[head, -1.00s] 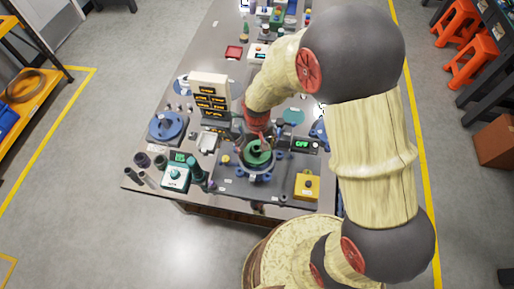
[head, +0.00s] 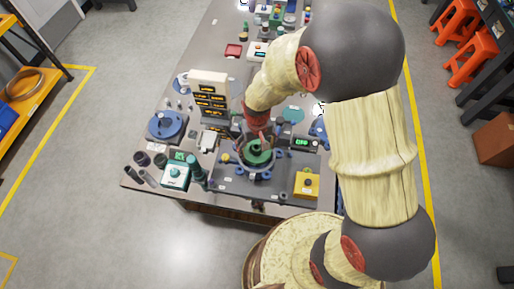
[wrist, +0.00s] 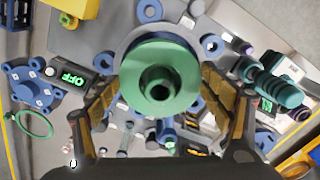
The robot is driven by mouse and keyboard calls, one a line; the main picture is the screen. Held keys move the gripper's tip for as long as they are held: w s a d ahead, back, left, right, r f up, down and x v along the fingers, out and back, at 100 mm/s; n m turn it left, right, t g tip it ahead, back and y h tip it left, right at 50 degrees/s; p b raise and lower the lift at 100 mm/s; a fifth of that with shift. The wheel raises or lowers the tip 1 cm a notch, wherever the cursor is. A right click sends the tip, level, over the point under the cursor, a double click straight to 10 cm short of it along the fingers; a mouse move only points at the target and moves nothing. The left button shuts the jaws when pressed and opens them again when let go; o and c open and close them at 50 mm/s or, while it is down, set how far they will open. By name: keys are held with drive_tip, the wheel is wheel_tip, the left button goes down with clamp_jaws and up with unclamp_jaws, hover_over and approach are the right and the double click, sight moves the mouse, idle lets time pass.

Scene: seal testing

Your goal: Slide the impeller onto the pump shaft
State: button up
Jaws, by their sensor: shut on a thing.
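The impeller (wrist: 183,80) is a green disc with a raised hub and a dark central hole. It shows at the middle of the wrist view, between the two fingers of my gripper (wrist: 160,88), which is shut on it. In the head view the green impeller (head: 259,157) appears over the grey pump housing (head: 262,176) with blue lugs around it. The pump shaft is hidden below the impeller, and I cannot tell whether it is inside the bore. Any gap between impeller and housing is also unclear.
A yellow box (head: 306,186) stands right of the pump, and a teal-topped box (head: 175,176) stands to its left. A display tower (head: 209,95) and a blue round flange (head: 167,126) are behind left. A small green-lit display (head: 302,142) is right of my gripper.

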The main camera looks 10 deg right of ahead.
drive_tip(key=shift+f, duration=0.2)
drive_tip(key=shift+f+b, duration=0.5)
drive_tip(key=shift+f, duration=0.05)
drive_tip(key=o, duration=1.6)
drive_tip(key=shift+r+p, duration=1.85)
drive_tip(key=shift+r, duration=0.7)
